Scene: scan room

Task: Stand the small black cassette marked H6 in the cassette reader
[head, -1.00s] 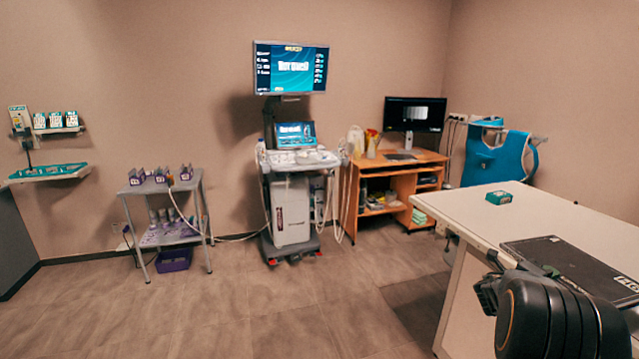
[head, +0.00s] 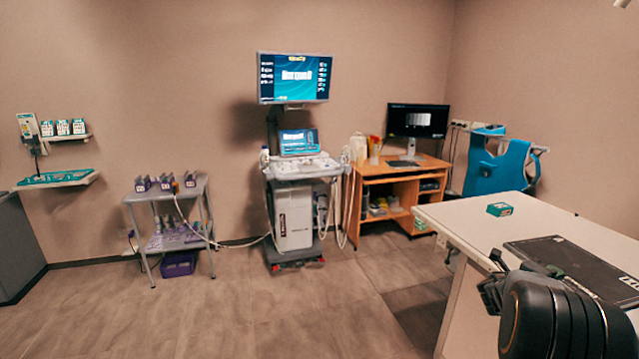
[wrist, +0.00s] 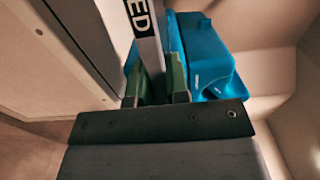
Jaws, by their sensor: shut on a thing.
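A flat black cassette (head: 575,263) with white lettering along its right edge is at the lower right in the head view. The lettering there is cut off by the frame edge, so I cannot surely read H6. My gripper (head: 491,284) is shut on the cassette, which appears over the white table. In the wrist view the cassette (wrist: 145,30) shows as a narrow grey strip with the letters "ED", running up from between my fingers (wrist: 163,83). I cannot surely pick out the cassette reader.
The white table (head: 455,212) bears a small teal box (head: 499,209). A wooden desk (head: 390,186) with a monitor stands beyond, next to a blue apron (head: 497,165). An ultrasound cart (head: 294,215) and grey trolley (head: 170,235) line the back wall.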

